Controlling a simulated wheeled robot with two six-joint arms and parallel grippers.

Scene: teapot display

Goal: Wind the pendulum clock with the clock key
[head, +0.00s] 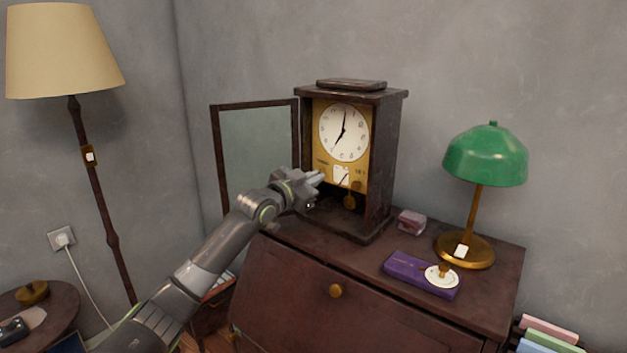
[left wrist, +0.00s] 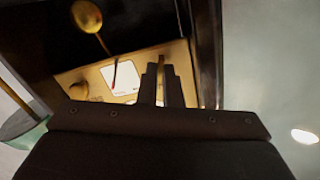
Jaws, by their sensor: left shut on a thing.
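The pendulum clock (head: 390,150) stands upright on the cabinet, with its glazed door (head: 256,155) swung open to the left. Its white dial (head: 344,132) sits above a small white square plate (head: 341,175) with a dark pointer; the plate also shows in the left wrist view (left wrist: 121,78). The brass pendulum bob (head: 350,201) hangs below; it also shows in the left wrist view (left wrist: 87,16). My left gripper (head: 318,178) is at the open front, left of the plate, shut on a thin brass-coloured piece (left wrist: 162,67), seemingly the clock key, mostly hidden by the fingers. Contact with the clock cannot be told.
On the cabinet top (head: 480,298), right of the clock, are a small box (head: 412,222), a purple case (head: 405,268) with a white round piece (head: 442,277) on it, and a green lamp (head: 485,155). A floor lamp (head: 62,50) stands left.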

